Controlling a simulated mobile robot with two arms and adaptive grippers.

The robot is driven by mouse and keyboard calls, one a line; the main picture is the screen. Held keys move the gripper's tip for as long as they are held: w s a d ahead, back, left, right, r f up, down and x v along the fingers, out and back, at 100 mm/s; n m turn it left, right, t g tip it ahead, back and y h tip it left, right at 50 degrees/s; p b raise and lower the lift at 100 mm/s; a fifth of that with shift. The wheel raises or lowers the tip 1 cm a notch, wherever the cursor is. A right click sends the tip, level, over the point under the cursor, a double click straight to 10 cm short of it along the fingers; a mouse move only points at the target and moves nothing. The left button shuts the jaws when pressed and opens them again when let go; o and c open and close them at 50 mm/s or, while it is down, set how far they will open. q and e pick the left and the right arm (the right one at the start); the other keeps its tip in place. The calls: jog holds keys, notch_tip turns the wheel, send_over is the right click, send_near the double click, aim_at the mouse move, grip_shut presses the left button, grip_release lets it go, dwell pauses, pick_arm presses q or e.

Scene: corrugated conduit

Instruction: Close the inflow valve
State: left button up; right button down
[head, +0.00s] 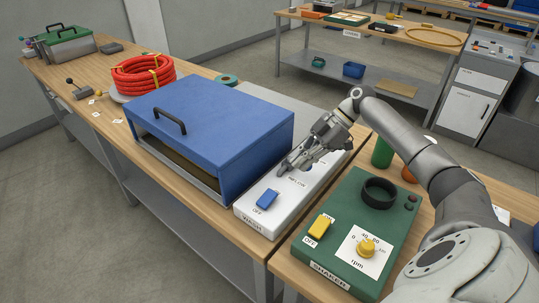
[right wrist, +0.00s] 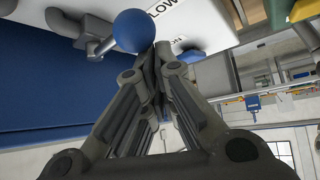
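The white washer panel (head: 262,222) lies along the bench beside a blue-lidded box, with a label reading INFLOW. In the right wrist view, the inflow valve shows as a blue ball knob (right wrist: 132,30) on a grey metal lever (right wrist: 100,47), beside a partly hidden label. In the head view the valve is mostly hidden by my right gripper (head: 286,169), which is low over the panel near the label. In the wrist view its fingers (right wrist: 158,52) come together with nothing visible between them. The knob is just left of the fingertips; I cannot tell whether they touch. My left gripper is out of view.
The blue-lidded box (head: 211,125) stands left of the panel. A blue switch (head: 267,199) marked OFF is at the panel's near end. The green shaker (head: 335,218), with a yellow switch and dial, is to the right. A red conduit coil (head: 142,76) lies farther back.

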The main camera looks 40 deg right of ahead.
jog(key=shift+d, duration=0.15)
dwell(0.3)
jog(key=v, duration=1.2)
jog(key=shift+w+r, duration=0.1)
